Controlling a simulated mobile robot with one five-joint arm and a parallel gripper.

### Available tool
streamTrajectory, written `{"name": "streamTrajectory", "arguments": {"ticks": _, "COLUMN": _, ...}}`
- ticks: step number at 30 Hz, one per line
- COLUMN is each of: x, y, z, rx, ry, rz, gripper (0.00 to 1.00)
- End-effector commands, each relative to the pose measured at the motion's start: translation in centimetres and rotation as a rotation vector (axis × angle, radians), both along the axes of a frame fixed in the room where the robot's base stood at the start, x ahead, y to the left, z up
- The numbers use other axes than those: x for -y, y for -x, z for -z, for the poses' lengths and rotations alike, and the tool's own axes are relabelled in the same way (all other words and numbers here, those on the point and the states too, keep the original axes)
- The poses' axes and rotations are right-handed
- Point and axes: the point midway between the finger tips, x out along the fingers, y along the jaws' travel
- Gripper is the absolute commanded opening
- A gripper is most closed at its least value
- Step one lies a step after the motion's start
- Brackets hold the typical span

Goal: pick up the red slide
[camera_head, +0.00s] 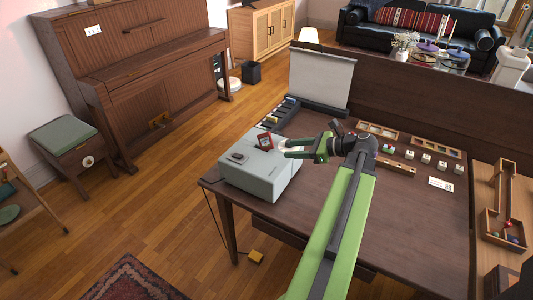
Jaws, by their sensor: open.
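The red slide (264,142) is a small dark-red framed square with a pale centre. It shows at the top of a grey box-shaped device (262,182) on the near left corner of the desk, and looks tilted up. I cannot tell whether it sits in a slot or rests on the surface. My gripper (283,147) is open. Its pale fingertips are just right of the slide, pointing left towards it. A small gap seems to show between them, but contact is hard to judge at this size.
A dark item (238,157) lies on the device's left top. Behind stands a grey screen (322,76), with a dark slotted tray (280,113) beside it. Wooden trays (383,130) and several small cubes stand at the right. The desk's front middle (400,225) is clear.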

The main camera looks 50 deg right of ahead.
Motion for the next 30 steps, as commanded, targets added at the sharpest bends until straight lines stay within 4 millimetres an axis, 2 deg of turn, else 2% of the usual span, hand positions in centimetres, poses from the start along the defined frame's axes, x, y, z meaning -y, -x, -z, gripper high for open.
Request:
{"name": "streamTrajectory", "arguments": {"ticks": 1, "x": 1.6, "y": 1.6, "z": 0.4, "rx": 0.02, "ry": -0.046, "rz": 0.055, "gripper": 0.45}}
{"name": "streamTrajectory", "arguments": {"ticks": 3, "x": 2.9, "y": 3.1, "z": -0.1, "rx": 0.043, "ry": -0.097, "rz": 0.105, "gripper": 0.45}}
{"name": "streamTrajectory", "arguments": {"ticks": 6, "x": 3.7, "y": 4.0, "z": -0.6, "rx": 0.059, "ry": -0.128, "rz": 0.134, "gripper": 0.45}}
{"name": "streamTrajectory", "arguments": {"ticks": 9, "x": 3.6, "y": 3.8, "z": -0.7, "rx": 0.06, "ry": -0.132, "rz": 0.136, "gripper": 0.45}}
{"name": "streamTrajectory", "arguments": {"ticks": 13, "x": 3.1, "y": 2.0, "z": 0.2, "rx": 0.058, "ry": -0.132, "rz": 0.132, "gripper": 0.45}}
{"name": "streamTrajectory", "arguments": {"ticks": 21, "x": 1.6, "y": -4.4, "z": 2.3, "rx": 0.057, "ry": -0.129, "rz": 0.131, "gripper": 0.45}}
{"name": "streamTrajectory", "arguments": {"ticks": 24, "x": 1.2, "y": -6.1, "z": 2.8, "rx": 0.057, "ry": -0.129, "rz": 0.133, "gripper": 0.45}}
{"name": "streamTrajectory", "arguments": {"ticks": 30, "x": 0.9, "y": -7.4, "z": 2.9, "rx": 0.057, "ry": -0.128, "rz": 0.134, "gripper": 0.45}}
